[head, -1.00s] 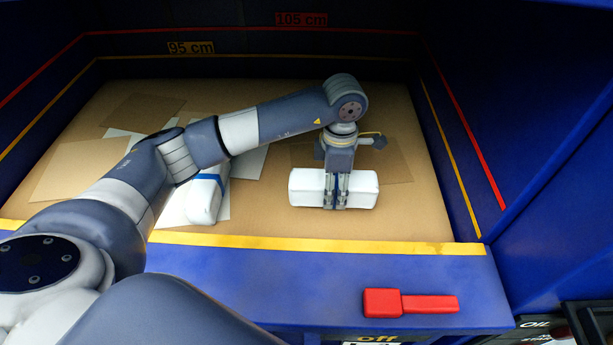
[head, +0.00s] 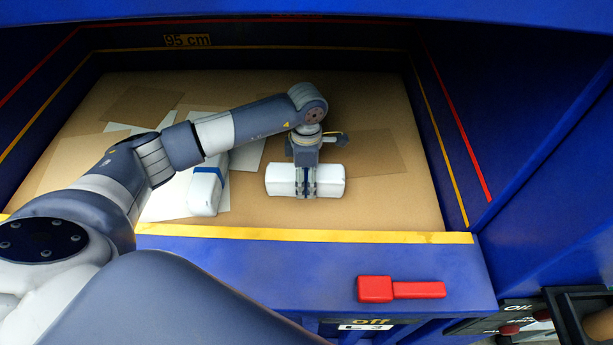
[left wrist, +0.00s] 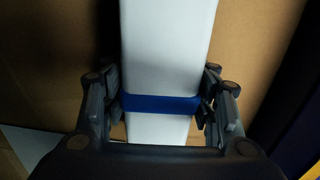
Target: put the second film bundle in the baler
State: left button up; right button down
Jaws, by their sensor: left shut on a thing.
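A white film bundle (head: 328,180) with a blue band lies crosswise in my left gripper (head: 306,190), inside the baler chamber near its front edge. In the left wrist view the gripper (left wrist: 160,115) has its fingers on both sides of the bundle (left wrist: 165,50), at the blue band. I cannot tell whether the bundle touches the cardboard below. Another white bundle (head: 204,193) with a blue band lies on the baler's cardboard floor (head: 250,92), left of the held one and partly behind my left arm. My right gripper is not in view.
The baler's blue front sill (head: 300,262) has a yellow edge strip (head: 300,235) and a red handle (head: 400,290). Blue walls close the chamber at the sides and back. Flat sheets (head: 140,104) lie on the floor. Room is free right of the held bundle.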

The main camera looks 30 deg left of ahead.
aim_at(307, 171)
pick_arm(q)
jog(key=o, duration=1.1)
jog(key=shift+f, duration=0.1)
jog(key=shift+r, duration=0.25)
jog(key=shift+w+r, duration=0.1)
jog(key=shift+r, duration=0.2)
notch_tip(307, 171, up, 11)
jog(key=b, duration=0.3)
jog(key=shift+f, duration=0.2)
jog(key=shift+r, duration=0.3)
